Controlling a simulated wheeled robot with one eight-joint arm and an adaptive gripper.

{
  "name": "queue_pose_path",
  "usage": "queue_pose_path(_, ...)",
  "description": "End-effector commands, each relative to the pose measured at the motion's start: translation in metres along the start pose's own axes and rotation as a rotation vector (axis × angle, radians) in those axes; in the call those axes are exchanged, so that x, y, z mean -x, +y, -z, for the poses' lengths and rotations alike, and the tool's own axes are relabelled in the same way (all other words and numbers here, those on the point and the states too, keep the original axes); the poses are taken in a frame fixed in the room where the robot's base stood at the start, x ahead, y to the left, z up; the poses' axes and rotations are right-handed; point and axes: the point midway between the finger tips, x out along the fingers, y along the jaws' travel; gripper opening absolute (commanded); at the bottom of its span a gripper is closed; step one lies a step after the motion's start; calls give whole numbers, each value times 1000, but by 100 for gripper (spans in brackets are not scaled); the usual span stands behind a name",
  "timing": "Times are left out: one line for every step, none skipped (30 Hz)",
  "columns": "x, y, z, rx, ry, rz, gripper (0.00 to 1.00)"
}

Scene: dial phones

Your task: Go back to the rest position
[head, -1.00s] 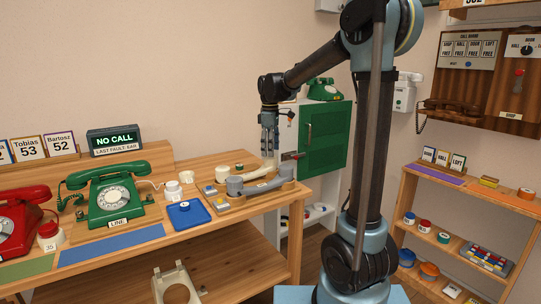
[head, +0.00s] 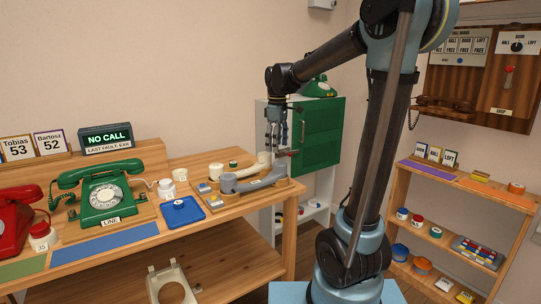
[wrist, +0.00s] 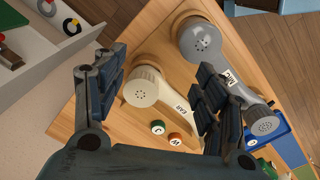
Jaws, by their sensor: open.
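My gripper (head: 276,135) hangs over the right end of the wooden bench (head: 222,240), its fingers pointing down. In the wrist view my gripper (wrist: 164,62) has its two dark fingers spread apart with nothing held between them. Below it lie a cream handset (wrist: 145,88) with a tag and a grey handset (wrist: 205,42); the right finger hides part of them. In the head view the cream handset (head: 245,171) lies behind the grey handset (head: 255,182) on a wooden board. My arm is bent, its upper part high above the bench.
A green telephone (head: 104,195) and a red telephone (head: 12,220) stand left on the bench, near a blue tray (head: 182,211). A green-doored cabinet (head: 316,137) stands behind my gripper. Shelves (head: 470,190) and a wall phone board (head: 475,75) are at right.

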Motion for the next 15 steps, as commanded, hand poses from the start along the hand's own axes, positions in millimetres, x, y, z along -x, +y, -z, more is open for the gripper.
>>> queue_pose_path(-2,-7,-17,-44,4,-4,65)
queue_pose_path(-2,-10,-26,-72,6,-7,65)
queue_pose_path(-4,-15,-38,-107,10,-11,65)
queue_pose_path(-5,-19,-46,-132,13,-13,65)
queue_pose_path(-7,-23,-54,-159,16,-16,65)
queue_pose_path(-9,-28,-65,-194,20,-20,65)
queue_pose_path(-11,-32,-73,-221,23,-23,65)
queue_pose_path(-13,-36,-81,-247,25,-25,65)
queue_pose_path(-16,-42,-91,-282,29,-29,65)
queue_pose_path(-19,-46,-99,-309,32,-31,65)
queue_pose_path(-21,-50,-106,-335,35,-34,65)
queue_pose_path(-25,-56,-116,-369,39,-37,65)
queue_pose_path(-28,-60,-123,-397,43,-40,65)
queue_pose_path(-31,-65,-130,-422,46,-43,65)
queue_pose_path(-36,-71,-140,-457,50,-46,65)
